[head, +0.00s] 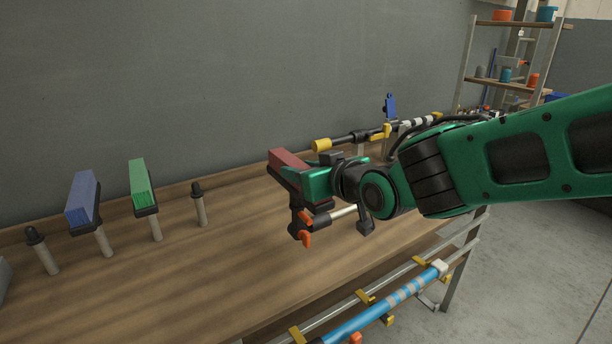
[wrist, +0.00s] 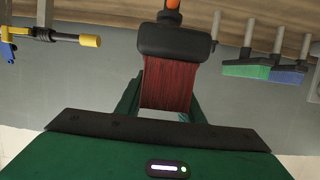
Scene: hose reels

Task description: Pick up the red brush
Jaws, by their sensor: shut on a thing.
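The red brush (head: 287,158) has a block of dark red bristles facing up and a black head. My gripper (head: 302,178) is shut on it above the wooden bench. In the wrist view the red bristles (wrist: 172,88) lie between my two green fingers, with the black head just beyond the fingertips and an orange piece past the head. My gripper and arm hide part of the brush and what is behind it. Whether the brush is clear of any support below cannot be told.
A blue brush (head: 82,198) and a green brush (head: 140,184) stand bristles up on the wooden bench (head: 190,270), left of my gripper. Black-tipped pegs (head: 199,205) stand beside them. A yellow-ended bar (head: 322,145) is close behind my wrist. A blue pole (head: 385,305) runs along the front.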

